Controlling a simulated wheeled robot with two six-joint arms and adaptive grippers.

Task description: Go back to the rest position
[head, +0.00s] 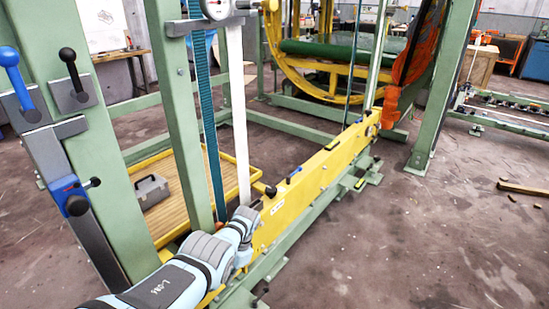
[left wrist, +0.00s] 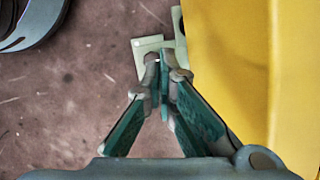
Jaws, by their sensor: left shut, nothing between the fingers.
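My left arm (head: 190,265) reaches in from the bottom left of the head view. Its wrist is beside the near end of the yellow beam (head: 318,180). In the left wrist view my left gripper (left wrist: 164,75) is shut, with its green-padded fingers together and nothing between them. The yellow beam also fills the right side of that view (left wrist: 230,50), just beside the fingers. The fingers are hard to make out in the head view. My right gripper is not in view.
A green post with blue and black levers (head: 70,70) stands at the left. A grey toolbox (head: 151,191) sits on a slatted platform (head: 170,212). A large yellow ring (head: 275,45) stands at the back. The floor at right is mostly open, with a wooden block (head: 522,188).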

